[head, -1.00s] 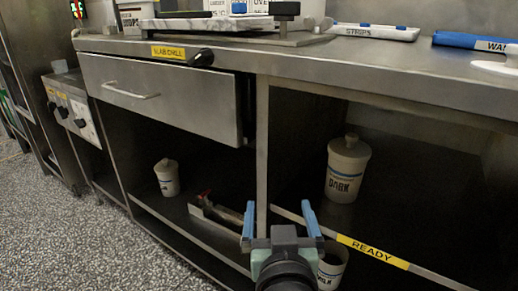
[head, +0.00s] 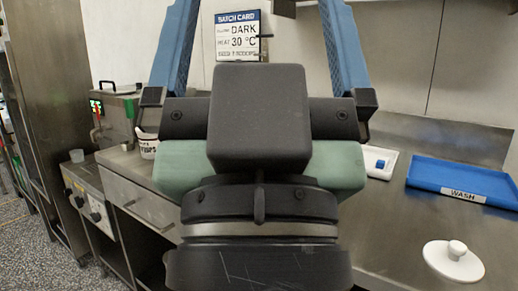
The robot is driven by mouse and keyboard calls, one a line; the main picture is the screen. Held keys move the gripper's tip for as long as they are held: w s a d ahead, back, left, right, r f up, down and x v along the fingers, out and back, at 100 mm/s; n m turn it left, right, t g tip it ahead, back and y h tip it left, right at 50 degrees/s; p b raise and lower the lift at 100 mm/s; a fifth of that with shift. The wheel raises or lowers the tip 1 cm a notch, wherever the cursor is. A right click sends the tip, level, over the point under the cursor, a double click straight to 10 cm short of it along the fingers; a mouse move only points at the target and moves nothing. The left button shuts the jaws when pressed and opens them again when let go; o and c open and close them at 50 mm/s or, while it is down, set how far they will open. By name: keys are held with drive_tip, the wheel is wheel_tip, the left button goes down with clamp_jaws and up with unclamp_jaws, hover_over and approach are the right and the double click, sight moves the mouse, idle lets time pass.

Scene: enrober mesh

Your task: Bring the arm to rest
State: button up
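My gripper (head: 261,12) fills the middle of the head view, close to the camera and pointing up. Its two blue fingers are spread wide, with their upper ends at or past the top edge of the picture. Nothing is held between them; only the wall and a batch card (head: 238,36) reading "DARK" and "30 °C" show behind. The gripper body and wrist hide the middle of the counter.
The steel counter (head: 400,235) runs behind my arm. On its right are a blue WASH tray (head: 462,182), a white knobbed lid (head: 453,262) and a white tray (head: 384,166) with a blue item. At left are a STRIPS tub (head: 147,147) and a machine with a lit display (head: 117,107).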

wheel_tip(320, 180, up, 33)
drive_tip(key=p, duration=3)
drive_tip(key=shift+p, duration=0.3)
